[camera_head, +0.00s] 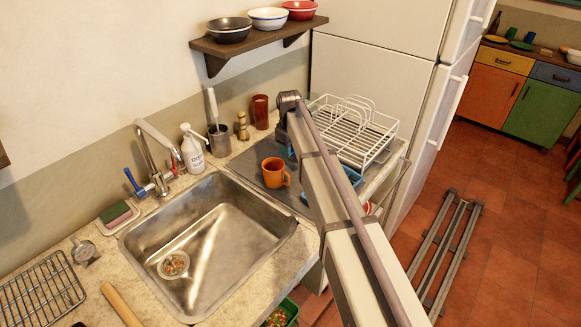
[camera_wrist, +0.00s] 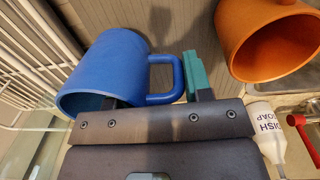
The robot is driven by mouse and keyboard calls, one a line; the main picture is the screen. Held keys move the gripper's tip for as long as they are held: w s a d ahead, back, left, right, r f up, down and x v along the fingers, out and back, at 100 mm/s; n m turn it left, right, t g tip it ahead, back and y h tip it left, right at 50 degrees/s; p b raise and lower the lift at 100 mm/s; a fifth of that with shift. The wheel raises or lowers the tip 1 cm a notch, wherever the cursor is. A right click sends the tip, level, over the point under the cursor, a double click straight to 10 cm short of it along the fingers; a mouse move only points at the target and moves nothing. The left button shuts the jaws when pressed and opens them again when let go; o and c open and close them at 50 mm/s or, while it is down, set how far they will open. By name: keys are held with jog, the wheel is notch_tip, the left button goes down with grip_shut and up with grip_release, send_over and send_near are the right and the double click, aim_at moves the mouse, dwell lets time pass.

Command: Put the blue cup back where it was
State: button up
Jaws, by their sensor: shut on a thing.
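The blue cup (camera_wrist: 105,65) lies tilted on its side in the wrist view, its handle toward the right. My gripper (camera_wrist: 158,88) is shut on it. One teal finger shows just right of the handle; the other finger is mostly hidden by the cup.
The white wire dish rack (camera_head: 352,130) is close to the cup's left in the wrist view (camera_wrist: 28,50). A soap bottle (camera_head: 192,150), utensil pot (camera_head: 219,140) and red-brown tumbler (camera_head: 260,111) line the wall. The sink (camera_head: 215,245) is left. Several bowls stand on the wall shelf (camera_head: 260,48).

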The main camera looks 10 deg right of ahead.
jog(key=shift+f, duration=0.2)
notch_tip(320, 180, down, 4)
jog(key=b, duration=0.3)
jog(key=shift+b, duration=0.35)
jog(key=shift+r, duration=0.3)
jog(key=shift+f, duration=0.2)
jog(key=o, duration=1.3)
jog(key=r+p, duration=1.2)
jog(key=shift+s+a+r+p, duration=0.15)
jog(key=shift+s+r+p, duration=0.05)
jog(key=shift+r+p, duration=0.2)
jog(key=shift+s+d+f+m+b, duration=0.35)
jog(key=shift+s+m, duration=1)
jog(key=shift+s, duration=4.25)
jog(key=shift+s+d+f+m+b, duration=0.4)
jog(key=shift+s+m, duration=0.9)
jog(key=shift+s, duration=4.35)
jog(key=shift+s+d+f+m+b, duration=0.15)
jog(key=shift+s+d+m, duration=0.8)
jog(key=shift+s, duration=4.65)
